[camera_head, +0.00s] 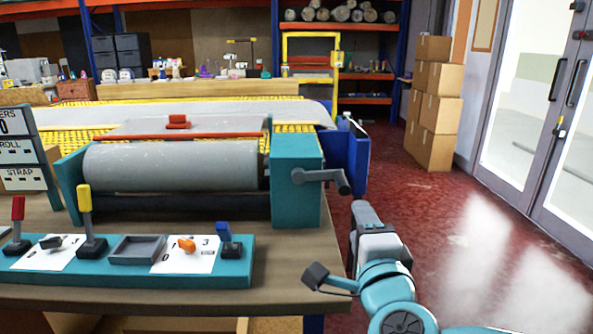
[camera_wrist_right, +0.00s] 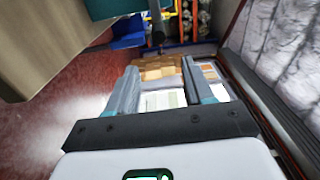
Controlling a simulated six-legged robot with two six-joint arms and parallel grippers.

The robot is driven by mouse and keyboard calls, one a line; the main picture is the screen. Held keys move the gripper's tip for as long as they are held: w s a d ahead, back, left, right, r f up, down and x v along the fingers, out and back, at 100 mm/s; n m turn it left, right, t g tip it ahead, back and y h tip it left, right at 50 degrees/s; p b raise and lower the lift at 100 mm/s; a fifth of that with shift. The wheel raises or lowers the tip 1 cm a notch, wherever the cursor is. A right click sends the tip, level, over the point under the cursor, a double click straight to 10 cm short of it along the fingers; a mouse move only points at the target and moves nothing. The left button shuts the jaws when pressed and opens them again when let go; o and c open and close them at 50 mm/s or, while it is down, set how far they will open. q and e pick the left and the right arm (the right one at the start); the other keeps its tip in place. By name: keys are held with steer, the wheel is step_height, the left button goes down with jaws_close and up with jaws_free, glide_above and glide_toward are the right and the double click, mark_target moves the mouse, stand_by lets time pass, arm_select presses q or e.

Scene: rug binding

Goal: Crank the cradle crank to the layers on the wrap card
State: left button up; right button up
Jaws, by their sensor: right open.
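The cradle crank (camera_head: 318,177) is a grey arm with a dark handle, on the right end of the teal cradle (camera_head: 297,200). A grey roll (camera_head: 175,166) lies in the cradle. A sign board (camera_head: 22,148) at the left edge reads "ERS", "0", "ROLL" and "STRAP", partly cut off; I cannot tell whether it is the wrap card. My right gripper (camera_head: 362,212) is below and right of the crank, apart from it. In the right wrist view its two fingers (camera_wrist_right: 160,68) are spread with nothing between them. My left gripper is not in view.
A teal control panel (camera_head: 120,283) with red, yellow and blue levers and an orange knob (camera_head: 187,244) sits at the table's front. A blue part (camera_head: 348,160) stands behind the crank. Red floor (camera_head: 400,205) right of the table is open. Boxes (camera_head: 433,120) stack farther back.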

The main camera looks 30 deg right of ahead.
steer(key=n, duration=0.6)
steer(key=n+p, duration=1)
steer(key=p, duration=0.3)
glide_toward(342, 184)
steer(key=w+d, duration=0.1)
steer(key=d, duration=0.1)
steer(key=w, duration=0.1)
steer(key=p, duration=0.1)
steer(key=w+d+p, duration=0.1)
steer(key=shift+w+f, duration=0.4)
steer(key=x, duration=0.8)
steer(key=shift+f, duration=0.25)
jaws_close()
steer(key=shift+f, duration=0.1)
